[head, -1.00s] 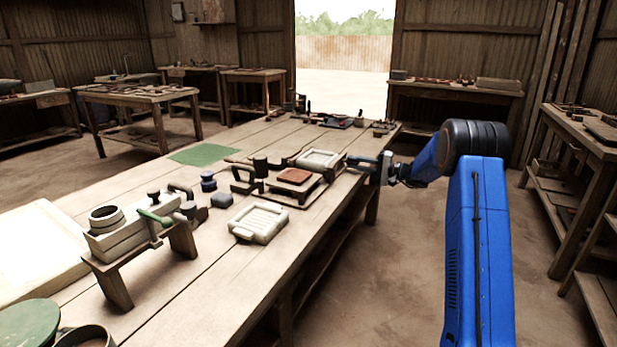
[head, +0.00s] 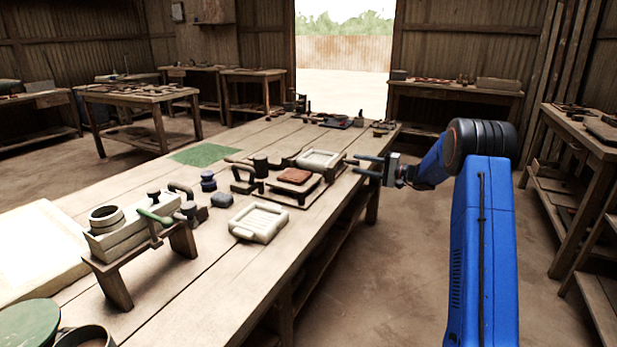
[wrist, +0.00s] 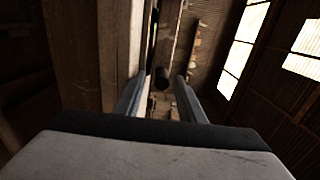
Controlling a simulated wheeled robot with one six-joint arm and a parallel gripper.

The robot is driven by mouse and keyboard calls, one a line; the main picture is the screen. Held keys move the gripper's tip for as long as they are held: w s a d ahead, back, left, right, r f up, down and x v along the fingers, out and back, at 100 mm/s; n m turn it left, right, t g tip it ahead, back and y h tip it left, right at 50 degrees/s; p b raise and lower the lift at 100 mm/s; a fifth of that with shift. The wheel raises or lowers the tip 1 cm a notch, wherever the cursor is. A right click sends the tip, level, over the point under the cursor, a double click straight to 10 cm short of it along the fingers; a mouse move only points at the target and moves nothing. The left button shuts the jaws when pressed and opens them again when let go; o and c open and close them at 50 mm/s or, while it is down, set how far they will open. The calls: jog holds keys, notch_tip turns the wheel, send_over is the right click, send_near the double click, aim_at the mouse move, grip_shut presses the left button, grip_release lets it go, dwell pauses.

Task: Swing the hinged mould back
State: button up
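The hinged mould (head: 320,159), a pale rectangular frame, lies folded back on the far side of the press on the workbench. A red-brown tile (head: 295,175) lies uncovered on the press base (head: 296,190) in front of it. A short dark handle (head: 351,161) sticks out from the mould's right side. My gripper (head: 369,165) is open, just right of the handle, and looks empty. In the wrist view the two fingers (wrist: 159,97) stand apart. A dark round end, seemingly the handle (wrist: 161,78), shows between and beyond them; contact cannot be told.
Dark handled tools (head: 246,181) stand left of the press. A small stand with a pale box (head: 125,234) is at the left. The floor right of the bench is open.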

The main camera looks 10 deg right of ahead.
jog(key=shift+v, duration=2.7)
jog(key=s+a+r+n+g+h, duration=0.1)
jog(key=s+a+r+g+h, duration=0.15)
jog(key=s+a, duration=0.55)
jog(key=s+a+r+n+g+h, duration=0.1)
jog(key=s+a+r+n+g, duration=0.3)
jog(key=s, duration=0.8)
jog(key=s+a+r+m+g+h, duration=0.1)
jog(key=s+a+h, duration=0.1)
jog(key=s+a, duration=0.65)
jog(key=s+d+f+n+h, duration=0.1)
jog(key=s+d+f+h, duration=0.1)
jog(key=s, duration=1)
jog(key=s+d+f+n+t+h, duration=0.1)
jog(key=s+d+f+h, duration=0.1)
jog(key=s, duration=1)
jog(key=s+d+f+n+h, duration=0.1)
jog(key=s+d+f+h, duration=0.2)
jog(key=s, duration=0.9)
jog(key=shift+f+t+h, duration=0.2)
jog(key=shift+t+h, duration=0.15)
jog(key=shift+h, duration=0.7)
